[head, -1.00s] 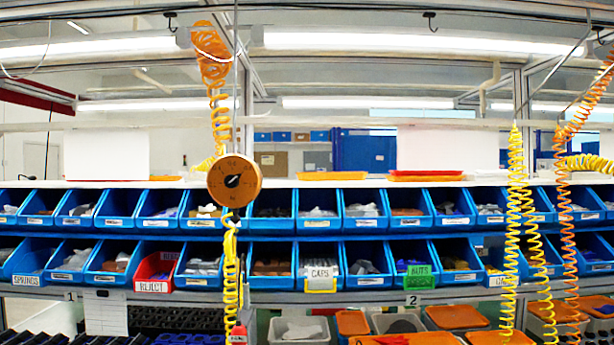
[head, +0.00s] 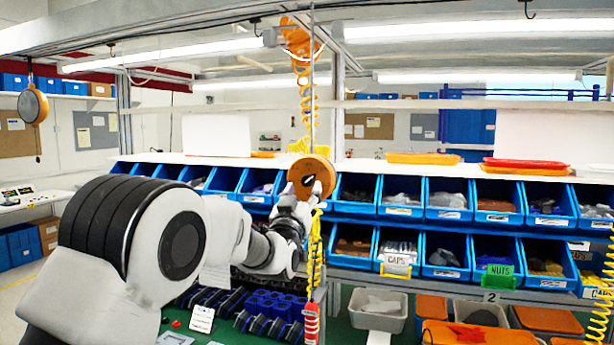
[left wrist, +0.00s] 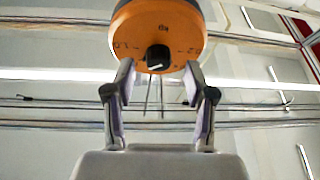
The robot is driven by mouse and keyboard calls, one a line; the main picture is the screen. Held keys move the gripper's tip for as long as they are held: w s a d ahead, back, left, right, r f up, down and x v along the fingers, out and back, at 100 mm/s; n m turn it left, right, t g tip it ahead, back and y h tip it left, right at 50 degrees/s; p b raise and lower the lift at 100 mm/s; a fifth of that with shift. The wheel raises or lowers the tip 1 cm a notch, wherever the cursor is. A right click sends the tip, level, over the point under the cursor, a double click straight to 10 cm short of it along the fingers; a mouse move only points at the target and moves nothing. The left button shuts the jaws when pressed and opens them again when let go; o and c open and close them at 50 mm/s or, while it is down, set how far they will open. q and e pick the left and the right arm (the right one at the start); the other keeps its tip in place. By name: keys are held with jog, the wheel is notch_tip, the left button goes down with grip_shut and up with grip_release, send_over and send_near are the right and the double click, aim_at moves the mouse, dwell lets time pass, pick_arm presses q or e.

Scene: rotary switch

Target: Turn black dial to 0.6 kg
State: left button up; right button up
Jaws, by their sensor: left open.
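The orange round spring balancer (head: 309,175) hangs from a vertical cord in the middle of the head view. Its black dial (head: 308,182) sits at the centre of its face, partly hidden by my gripper. In the left wrist view the black dial (left wrist: 158,57) shows between and just beyond my fingertips, on the orange housing (left wrist: 160,24). The numbers on the face are too small to read surely. My left gripper (head: 298,200) is just in front of the balancer; in the left wrist view its fingers (left wrist: 159,78) stand apart on either side of the dial. My right gripper is out of view.
Two rows of blue bins (head: 447,198) stand behind the balancer. A yellow coiled hose (head: 314,255) hangs below it, beside my left arm. Another round orange balancer (head: 33,106) hangs at the far left. Orange lids (head: 478,333) and a grey bin (head: 378,309) are below.

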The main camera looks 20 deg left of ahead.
aim_at(309, 180)
pick_arm(q)
jog(key=shift+w+d+r+p, duration=0.25)
jog(key=shift+w+r, duration=0.1)
jog(key=shift+w, duration=0.1)
jog(key=shift+w+d+r+p, duration=0.15)
jog(key=shift+w+r+p, duration=0.05)
jog(key=shift+w+r, duration=0.2)
jog(key=shift+a+f, duration=0.2)
jog(key=shift+a, duration=0.45)
jog(key=shift+w, duration=0.1)
jog(key=c, duration=0.6)
jog(key=shift+d, duration=0.35)
grip_shut()
jog(key=shift+a, duration=0.1)
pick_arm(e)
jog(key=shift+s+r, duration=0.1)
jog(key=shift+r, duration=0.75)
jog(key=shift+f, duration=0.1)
